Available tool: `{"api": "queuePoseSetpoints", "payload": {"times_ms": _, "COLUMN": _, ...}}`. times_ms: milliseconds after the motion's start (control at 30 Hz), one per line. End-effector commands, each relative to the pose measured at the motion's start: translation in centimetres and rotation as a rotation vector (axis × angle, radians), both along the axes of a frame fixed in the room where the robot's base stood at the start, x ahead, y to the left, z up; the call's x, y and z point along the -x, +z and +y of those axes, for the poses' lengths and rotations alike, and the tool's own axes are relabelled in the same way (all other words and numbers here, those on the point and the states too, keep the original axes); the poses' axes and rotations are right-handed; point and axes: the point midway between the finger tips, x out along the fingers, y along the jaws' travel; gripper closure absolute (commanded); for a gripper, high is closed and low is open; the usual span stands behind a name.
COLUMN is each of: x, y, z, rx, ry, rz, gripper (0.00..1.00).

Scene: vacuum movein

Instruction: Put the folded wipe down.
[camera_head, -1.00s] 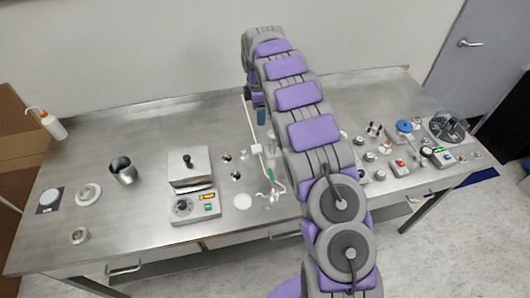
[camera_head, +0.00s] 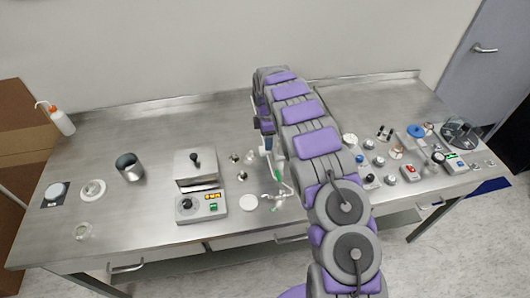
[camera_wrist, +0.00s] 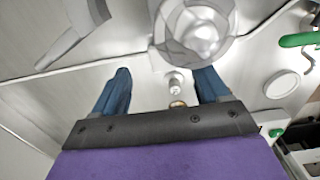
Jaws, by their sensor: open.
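My gripper (camera_wrist: 163,88) shows in the wrist view as two blue fingers spread wide apart, with no cloth between them. In the head view my gripper (camera_head: 266,143) hangs fingers down over the middle of the bench, partly hidden by my arm. I cannot make out a folded wipe in either view. In the wrist view a small metal piece (camera_wrist: 175,84) shows in the gap between the fingers, beyond them. I cannot tell how far below the fingertips it is.
The steel bench (camera_head: 120,228) has a boxy device with a display (camera_head: 201,206), a metal cup (camera_head: 129,167) and a wash bottle (camera_head: 62,120) on the left. A clear round vessel (camera_wrist: 196,30) is close beyond the fingers. A white disc (camera_head: 249,201) lies front centre. Small items crowd the right.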

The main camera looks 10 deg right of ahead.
Motion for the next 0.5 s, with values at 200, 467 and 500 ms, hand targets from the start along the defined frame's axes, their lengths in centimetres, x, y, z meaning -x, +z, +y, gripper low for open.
{"api": "queuePoseSetpoints", "payload": {"times_ms": 200, "x": 0.2, "y": -1.9, "z": 0.3, "rx": 0.000, "ry": 0.000, "rz": 0.002, "gripper": 0.26}}
{"api": "queuePoseSetpoints", "payload": {"times_ms": 467, "x": 0.4, "y": -5.3, "z": 0.5, "rx": -0.001, "ry": 0.000, "rz": 0.005, "gripper": 0.26}}
{"api": "queuePoseSetpoints", "payload": {"times_ms": 500, "x": 0.4, "y": -5.3, "z": 0.5, "rx": -0.001, "ry": 0.000, "rz": 0.004, "gripper": 0.26}}
